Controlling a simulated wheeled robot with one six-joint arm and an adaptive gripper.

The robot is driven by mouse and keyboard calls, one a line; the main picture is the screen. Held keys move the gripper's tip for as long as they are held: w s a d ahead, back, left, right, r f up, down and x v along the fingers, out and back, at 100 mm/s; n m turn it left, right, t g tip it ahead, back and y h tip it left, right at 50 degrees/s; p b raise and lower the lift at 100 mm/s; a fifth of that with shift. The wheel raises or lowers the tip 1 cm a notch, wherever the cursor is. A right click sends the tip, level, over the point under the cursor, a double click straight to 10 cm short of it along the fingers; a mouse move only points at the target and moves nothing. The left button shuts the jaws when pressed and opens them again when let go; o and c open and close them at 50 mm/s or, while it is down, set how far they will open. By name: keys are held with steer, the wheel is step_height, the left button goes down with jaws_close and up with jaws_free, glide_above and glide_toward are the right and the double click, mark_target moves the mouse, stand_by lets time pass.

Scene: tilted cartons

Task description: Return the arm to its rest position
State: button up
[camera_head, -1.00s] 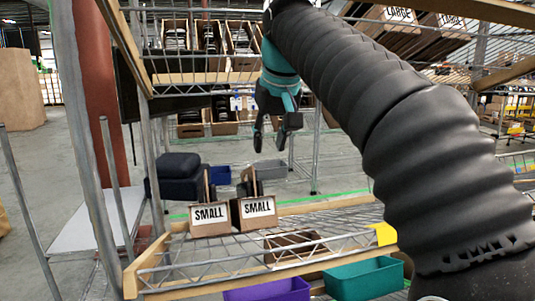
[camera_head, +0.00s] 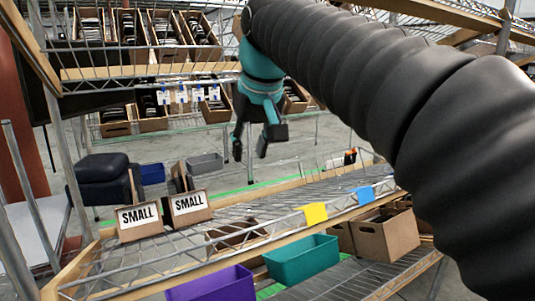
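My gripper (camera_head: 249,151) is teal with dark fingers. It hangs pointing down in the upper middle of the head view, above the wire shelf (camera_head: 275,213). Its two fingers are spread apart and nothing is between them. My black ribbed arm crosses from the upper middle to the right side and hides much of the right of the scene.
Two small-labelled cartons (camera_head: 139,222) (camera_head: 190,207) stand on the shelf's left. A purple bin (camera_head: 210,285), a teal bin (camera_head: 301,261) and a brown carton (camera_head: 386,236) sit lower. Cartons fill the rack (camera_head: 150,72) behind. Metal posts stand at left.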

steer(key=s+d+f+m+h, duration=0.1)
steer(key=s+d+f+m, duration=0.1)
steer(key=s+d+f, duration=0.7)
steer(key=s+d+f+m+h, duration=0.1)
steer(key=s+d+f+m, duration=0.1)
steer(key=s+d+f, duration=0.8)
step_height(320, 180, down, 7)
steer(key=shift+s+d+f+m+t, duration=0.15)
steer(key=shift+s+d+m+t, duration=0.2)
steer(key=shift+d, duration=0.3)
steer(key=shift+a, duration=0.1)
